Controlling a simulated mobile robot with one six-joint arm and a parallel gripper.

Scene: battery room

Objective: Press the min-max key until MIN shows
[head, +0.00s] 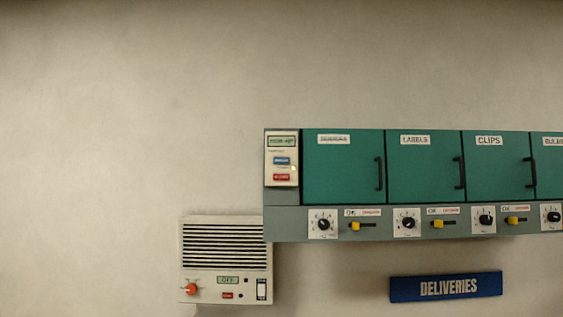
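A small cream panel unit (282,160) is mounted at the left end of the teal cabinet row. It has a greenish display (281,142) whose text is too small to read surely. Below the display are a blue key (281,160) and a red key (281,177). The lettering on both keys is too small to read, so I cannot tell which is the min-max key. A small pale spot is at the panel's right side, near the keys. My gripper is not in view.
Teal cabinets (343,170) with black handles stretch right. Below them, a grey strip (380,233) carries black dials and yellow sliders. A cream slatted unit (227,292) with an orange-red knob (191,289) hangs lower left. A blue DELIVERIES sign (408,290) is below. The left wall is bare.

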